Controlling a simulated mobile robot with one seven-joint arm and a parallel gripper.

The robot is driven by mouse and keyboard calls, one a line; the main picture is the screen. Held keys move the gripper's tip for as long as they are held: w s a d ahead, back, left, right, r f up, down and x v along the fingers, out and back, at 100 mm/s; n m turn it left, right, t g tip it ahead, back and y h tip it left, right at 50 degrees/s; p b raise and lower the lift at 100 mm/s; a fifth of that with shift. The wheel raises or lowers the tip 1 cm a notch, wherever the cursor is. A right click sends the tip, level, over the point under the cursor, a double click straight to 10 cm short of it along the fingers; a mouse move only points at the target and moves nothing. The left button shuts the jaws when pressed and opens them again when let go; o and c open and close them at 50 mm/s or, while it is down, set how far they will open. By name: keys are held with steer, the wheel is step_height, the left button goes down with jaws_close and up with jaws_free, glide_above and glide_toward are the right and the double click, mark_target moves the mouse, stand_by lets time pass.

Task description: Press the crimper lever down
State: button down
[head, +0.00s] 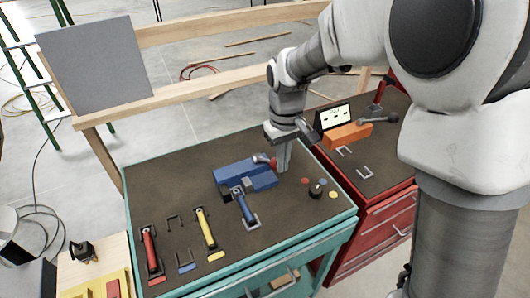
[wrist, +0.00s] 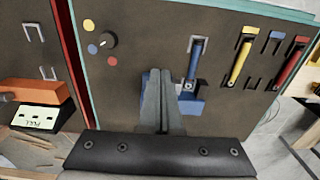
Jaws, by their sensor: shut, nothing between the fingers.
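A blue device (head: 236,174), which looks like the crimper, lies on the dark top of the teal cart. In the wrist view, my gripper (wrist: 158,72) covers part of the blue device (wrist: 188,106), and the lever is hidden behind the fingers.
Blue (head: 243,206), yellow (head: 206,229) and red (head: 151,250) handled tools lie toward the front left. A black knob (head: 317,189) with coloured dots is at right. A red cart (head: 384,190) carries an orange device (head: 345,136) and a sign (wrist: 36,118) reading "PULL".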

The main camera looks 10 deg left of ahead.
step_height(320, 180, up, 8)
steer(key=p, duration=0.5)
steer(key=shift+f, duration=0.15)
steer(key=s+d+r+m+t, duration=0.3)
steer(key=s+d+r, duration=0.3)
steer(key=d+r, duration=0.45)
steer(key=s+d+r+m+t, duration=0.1)
steer(key=s+d+m, duration=0.3)
steer(key=s+d, duration=0.5)
steer(key=shift+s+r+t, duration=0.4)
steer(key=shift+s+t, duration=0.4)
steer(key=shift+s, duration=0.2)
steer(key=shift+a, duration=0.15)
